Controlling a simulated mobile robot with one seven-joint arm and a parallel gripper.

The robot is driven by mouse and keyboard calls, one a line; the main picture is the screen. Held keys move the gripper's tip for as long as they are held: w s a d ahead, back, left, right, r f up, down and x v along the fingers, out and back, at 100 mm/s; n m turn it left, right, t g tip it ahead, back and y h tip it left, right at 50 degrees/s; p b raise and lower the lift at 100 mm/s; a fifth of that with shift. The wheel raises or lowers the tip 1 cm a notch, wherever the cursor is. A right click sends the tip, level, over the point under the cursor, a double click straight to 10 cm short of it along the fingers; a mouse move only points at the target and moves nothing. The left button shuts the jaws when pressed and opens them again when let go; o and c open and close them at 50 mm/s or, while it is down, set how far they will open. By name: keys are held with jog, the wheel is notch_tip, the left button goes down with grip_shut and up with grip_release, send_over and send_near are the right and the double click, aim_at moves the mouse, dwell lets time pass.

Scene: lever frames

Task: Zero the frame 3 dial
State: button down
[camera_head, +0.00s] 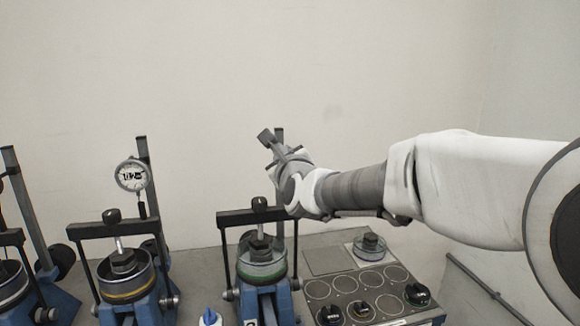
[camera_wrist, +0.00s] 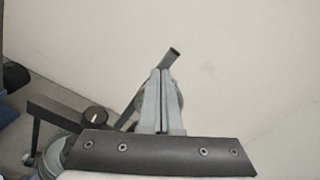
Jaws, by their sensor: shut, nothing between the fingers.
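The right lever frame (camera_head: 226,217) is blue with a black crossbar, a knob and a rear post. A label on its base is cut off and I cannot read its number surely. No dial face shows on it in the head view, where my gripper (camera_head: 266,136) covers part of the post. My gripper is shut and empty, raised above the crossbar near the post top. In the wrist view the shut fingers (camera_wrist: 163,72) stand before a grey rounded shape (camera_wrist: 180,103), perhaps the dial, mostly hidden. The post top (camera_wrist: 173,53) shows beyond the fingertips.
The middle frame (camera_head: 78,231) carries a white dial (camera_head: 131,175) on its post. Another frame (camera_head: 10,238) is cut off at left. A grey panel (camera_head: 327,262) with circular spots, dark knobs and a clear dish (camera_head: 370,247) lies right.

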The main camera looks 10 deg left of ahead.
jog(key=shift+w+d+f+b, duration=0.15)
jog(key=shift+f+b, duration=0.25)
jog(key=shift+b, duration=0.5)
dwell(0.3)
jog(key=shift+d+f+b, duration=0.1)
jog(key=shift+d+b, duration=0.1)
jog(key=shift+b, duration=1.75)
jog(key=r+b+v, duration=0.1)
jog(key=b+v, duration=0.5)
jog(key=shift+a+r+b, duration=0.2)
jog(key=shift+a+b, duration=0.05)
jog(key=shift+b, duration=0.1)
